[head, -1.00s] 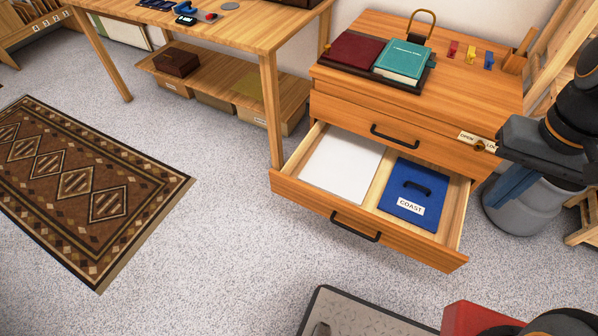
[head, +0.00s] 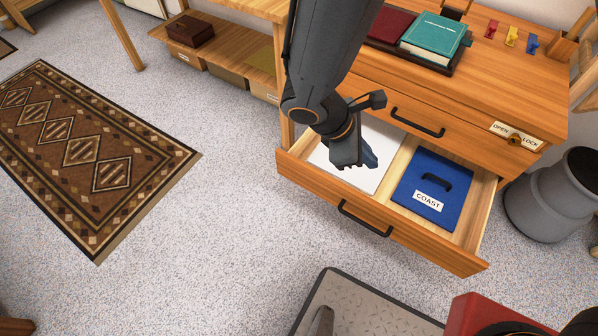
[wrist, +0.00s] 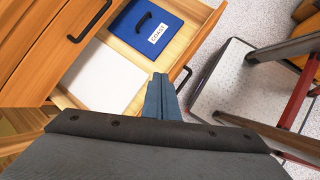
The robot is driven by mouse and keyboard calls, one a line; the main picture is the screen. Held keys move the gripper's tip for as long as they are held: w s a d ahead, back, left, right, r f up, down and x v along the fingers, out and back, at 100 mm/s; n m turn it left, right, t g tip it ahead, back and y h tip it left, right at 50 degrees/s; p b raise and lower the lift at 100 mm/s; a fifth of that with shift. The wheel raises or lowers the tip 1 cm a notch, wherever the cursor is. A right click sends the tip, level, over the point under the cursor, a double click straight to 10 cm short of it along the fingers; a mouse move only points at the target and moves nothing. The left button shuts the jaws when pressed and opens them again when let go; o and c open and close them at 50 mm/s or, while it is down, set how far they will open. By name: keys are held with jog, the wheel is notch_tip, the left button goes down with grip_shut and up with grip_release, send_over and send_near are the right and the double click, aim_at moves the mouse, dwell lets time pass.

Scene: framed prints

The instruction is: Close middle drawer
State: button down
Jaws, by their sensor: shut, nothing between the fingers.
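The open wooden drawer (head: 440,258) is pulled out below a shut drawer (head: 456,131) of the cabinet. It has a black bar handle (head: 365,218) on its front. Inside lie a white sheet or panel (head: 376,176) on the left and a blue panel labelled COAST (head: 432,184) on the right. My gripper (head: 366,178) is shut and empty, above the left part of the drawer, hiding some of the white panel. In the wrist view my gripper's blue fingertips (wrist: 162,88) are together near the drawer front, with the drawer handle (wrist: 183,80) just beyond.
Books (head: 434,38) and coloured clips (head: 511,36) sit on the cabinet top. An OPEN/LOCK label (head: 515,135) is on the cabinet's right. A wooden table with a lower shelf (head: 232,45) stands left.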

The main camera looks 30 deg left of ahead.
jog(key=s+a+f+n+t+y+b, duration=0.25)
jog(key=s+a+f+n, duration=0.35)
jog(key=a, duration=0.4)
jog(key=s+a+f+n+t+y+b, duration=0.1)
jog(key=s+a+f+n+t+y, duration=0.15)
jog(key=s+a+f+n, duration=0.55)
jog(key=m+b, duration=0.2)
jog(key=b, duration=0.5)
send_near(302, 168)
jog(key=s+f+x, duration=0.1)
jog(key=x, duration=0.4)
jog(key=shift+w+r+n, duration=0.25)
jog(key=shift+w+n, duration=0.05)
jog(key=shift+w, duration=0.35)
jog(key=shift+w+a, duration=0.1)
